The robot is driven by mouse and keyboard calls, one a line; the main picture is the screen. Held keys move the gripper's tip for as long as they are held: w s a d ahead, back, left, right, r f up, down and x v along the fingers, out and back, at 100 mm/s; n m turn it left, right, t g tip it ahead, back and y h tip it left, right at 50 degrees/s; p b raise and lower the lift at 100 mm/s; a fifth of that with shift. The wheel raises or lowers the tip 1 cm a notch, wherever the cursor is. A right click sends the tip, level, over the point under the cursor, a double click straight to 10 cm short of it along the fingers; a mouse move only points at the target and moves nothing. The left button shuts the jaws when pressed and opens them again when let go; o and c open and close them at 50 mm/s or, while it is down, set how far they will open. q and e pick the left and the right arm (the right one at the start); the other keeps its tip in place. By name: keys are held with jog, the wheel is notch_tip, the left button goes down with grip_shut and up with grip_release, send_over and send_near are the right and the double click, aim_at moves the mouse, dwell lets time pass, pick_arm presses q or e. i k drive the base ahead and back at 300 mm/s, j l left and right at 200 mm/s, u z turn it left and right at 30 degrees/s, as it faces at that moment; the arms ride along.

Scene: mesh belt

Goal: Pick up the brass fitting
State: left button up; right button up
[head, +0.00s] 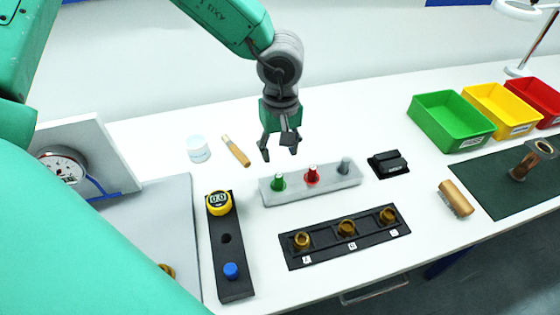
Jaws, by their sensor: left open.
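A brown-bronze fitting (519,172) with a flared top stands on the dark green mat (490,168) at the right. Several amber-brass round pieces, one of them a middle one (346,228), sit in the black labelled tray (375,242) at front centre. Another brass piece (167,270) shows partly at the lower left, cut off by my green arm. I cannot tell which is the task's brass fitting. My left gripper (279,152) is open and empty, fingers down, above the table behind the grey block, apart from all brass pieces. My right gripper is not in view.
A grey block (330,190) holds green, red and grey pegs. A black strip (228,270) has a yellow display and blue knob. Green (440,125), yellow and red bins stand at back right.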

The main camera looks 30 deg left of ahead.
aim_at(301, 242)
jog(key=k+l, duration=0.75)
jog(key=k, duration=0.1)
